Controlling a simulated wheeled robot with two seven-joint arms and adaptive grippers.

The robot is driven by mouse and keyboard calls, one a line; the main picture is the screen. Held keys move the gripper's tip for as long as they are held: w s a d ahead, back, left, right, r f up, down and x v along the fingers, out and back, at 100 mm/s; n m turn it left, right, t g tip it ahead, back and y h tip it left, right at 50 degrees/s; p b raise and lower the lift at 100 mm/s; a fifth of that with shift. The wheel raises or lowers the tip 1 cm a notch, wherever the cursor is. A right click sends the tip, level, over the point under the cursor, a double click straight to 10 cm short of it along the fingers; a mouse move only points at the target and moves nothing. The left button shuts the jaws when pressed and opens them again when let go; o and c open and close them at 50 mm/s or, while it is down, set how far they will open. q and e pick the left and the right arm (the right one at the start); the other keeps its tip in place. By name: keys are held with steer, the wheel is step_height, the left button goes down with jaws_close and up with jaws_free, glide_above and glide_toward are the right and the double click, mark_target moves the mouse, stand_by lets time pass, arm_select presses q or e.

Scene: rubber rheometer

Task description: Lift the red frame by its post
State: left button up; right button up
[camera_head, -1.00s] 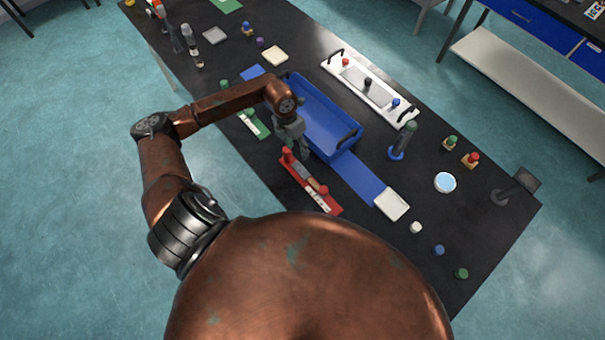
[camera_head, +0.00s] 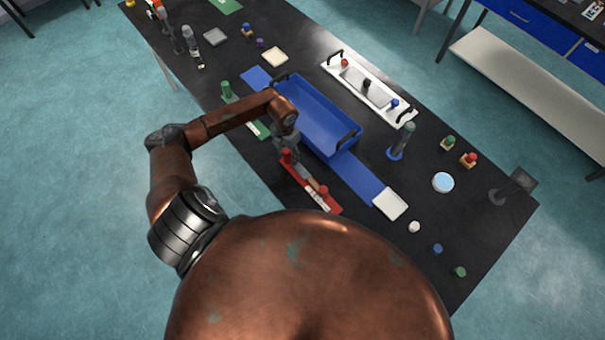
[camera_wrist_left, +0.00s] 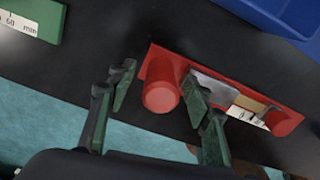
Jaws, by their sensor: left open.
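The red frame (camera_head: 325,200) lies on the black table in front of the blue tray. Its red post (camera_head: 287,156) stands upright at the frame's far left end. In the left wrist view the post (camera_wrist_left: 161,97) shows as a round red knob, with the red frame (camera_wrist_left: 215,80) running right to a second red knob (camera_wrist_left: 284,121). My left gripper (camera_head: 284,160) is at the post in the head view. In the left wrist view its open fingers (camera_wrist_left: 160,100) stand to either side of the post. Whether a finger touches it, I cannot tell. My right gripper is out of view.
The blue tray (camera_head: 345,154) stands just behind the frame on a blue mat (camera_head: 360,180). A green frame (camera_head: 262,131) lies to the left, partly behind my arm.

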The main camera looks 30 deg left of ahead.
arm_select(q)
steer(key=shift+c, duration=0.4)
jaws_close()
steer(key=shift+r, duration=0.15)
